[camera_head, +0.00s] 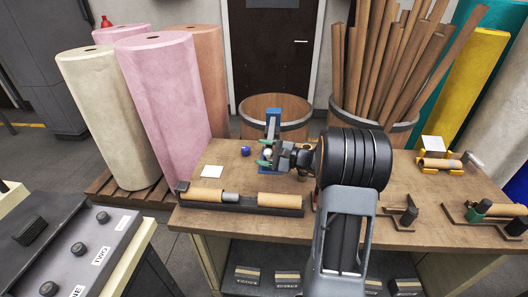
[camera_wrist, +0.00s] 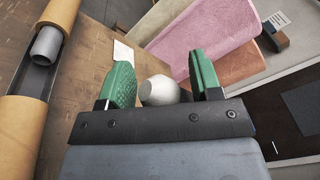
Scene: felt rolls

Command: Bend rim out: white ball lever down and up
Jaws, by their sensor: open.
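The white ball (camera_wrist: 160,91) of the lever sits between my gripper's two green fingers in the wrist view. My gripper (camera_wrist: 162,75) is open around it, with the left finger close to the ball and a wider gap at the right finger. In the head view the ball (camera_head: 267,153) shows small between the fingers of my gripper (camera_head: 265,152), above the bench. The lever's arm and the rim are hidden or too small to tell.
On the brown bench (camera_head: 225,165), a dark tray (camera_head: 218,205) with tan rolls and a grey cylinder lies in front. A white square sheet (camera_head: 212,171) lies to the left. Pink and cream felt rolls (camera_head: 100,115) stand on a pallet at left. Wooden barrels (camera_head: 275,112) stand behind.

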